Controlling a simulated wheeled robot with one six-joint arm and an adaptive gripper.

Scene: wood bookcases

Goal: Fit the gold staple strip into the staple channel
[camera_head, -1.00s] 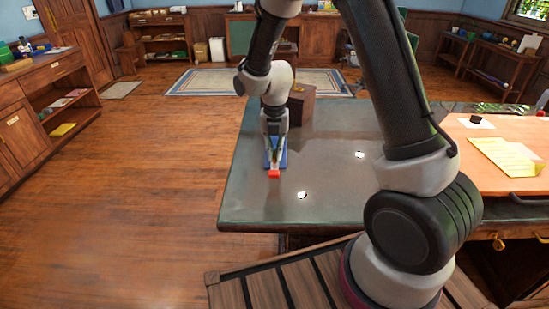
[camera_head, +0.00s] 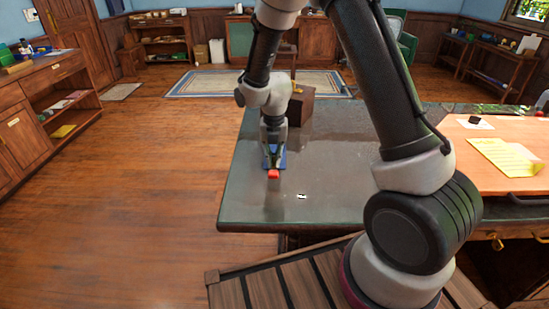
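A blue object with a red end, which looks like the stapler (camera_head: 273,174), lies on the dark table top near its left edge. My gripper (camera_head: 273,163) points down right over it and hides much of it. The fingers are small and dark here, and I cannot tell how far apart they are or whether they touch it. I cannot make out the gold staple strip or the staple channel.
The dark table (camera_head: 247,205) is mostly bare around the gripper. A brown wooden box (camera_head: 300,108) stands just behind my wrist. To the right, an orange-brown desk top (camera_head: 470,180) carries yellow paper (camera_head: 503,157). My own arm covers the table's right part.

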